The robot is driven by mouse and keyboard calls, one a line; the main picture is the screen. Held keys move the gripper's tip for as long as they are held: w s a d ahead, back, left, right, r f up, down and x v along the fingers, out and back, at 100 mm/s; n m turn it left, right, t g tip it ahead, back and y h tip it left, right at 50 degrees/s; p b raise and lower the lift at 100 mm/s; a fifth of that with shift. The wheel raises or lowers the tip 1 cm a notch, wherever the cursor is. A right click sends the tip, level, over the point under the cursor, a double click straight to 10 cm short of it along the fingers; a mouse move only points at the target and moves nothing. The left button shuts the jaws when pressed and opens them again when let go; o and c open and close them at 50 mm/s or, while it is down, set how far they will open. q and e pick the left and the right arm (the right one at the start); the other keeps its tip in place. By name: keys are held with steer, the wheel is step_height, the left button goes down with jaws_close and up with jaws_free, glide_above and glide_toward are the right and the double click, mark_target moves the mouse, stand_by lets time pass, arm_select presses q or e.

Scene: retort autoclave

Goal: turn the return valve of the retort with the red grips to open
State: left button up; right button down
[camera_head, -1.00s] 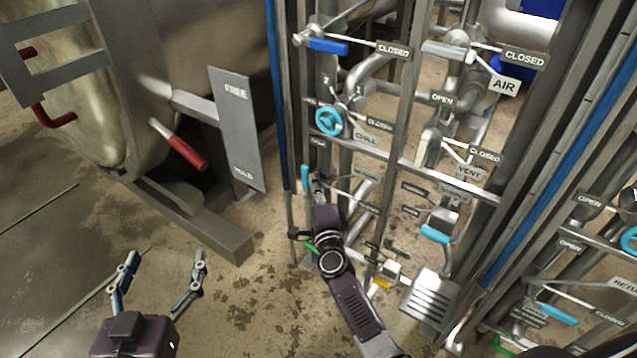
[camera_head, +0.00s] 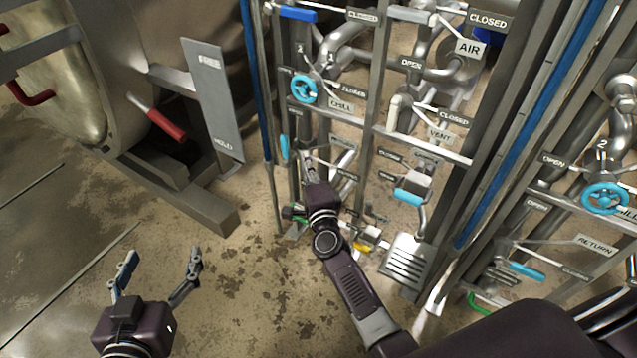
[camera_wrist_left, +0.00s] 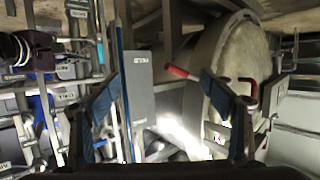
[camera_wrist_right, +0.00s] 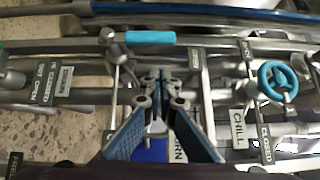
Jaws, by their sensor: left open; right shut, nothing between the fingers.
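The retort with the red grips (camera_head: 168,123) stands at the left in the head view. To its right, low on the pipe rack, is a light-blue lever (camera_head: 284,148) near a partly hidden RETURN sign (camera_head: 342,145). The lever also shows at the top of the right wrist view (camera_wrist_right: 150,37). My right gripper (camera_head: 307,155) is shut and empty, just right of the lever and apart from it. In the right wrist view its closed fingertips (camera_wrist_right: 162,76) sit below the blue grip. My left gripper (camera_head: 160,256) is open and empty above the floor.
A blue CHILL handwheel (camera_head: 305,89) sits above my right gripper. Upright posts (camera_head: 262,110) and a blue pipe border the rack. A FREE/HOLD plate (camera_head: 212,100) stands left of it. A second rack with another RETURN sign (camera_head: 594,245) is at the right. Floor around my left gripper is clear.

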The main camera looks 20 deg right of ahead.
arm_select(q)
steer(key=s+a+f+g+y+p, duration=0.1)
steer(key=s+a+f+g, duration=0.1)
steer(key=s+f+g, duration=0.2)
step_height(320, 180, down, 3)
steer(key=shift+s+a+f, duration=0.1)
steer(key=shift+s+a, duration=0.05)
steer(key=shift+s, duration=0.25)
arm_select(e)
steer(key=s, duration=0.8)
steer(key=shift+a, duration=0.4)
steer(key=shift+a, duration=0.1)
stand_by(1.3)
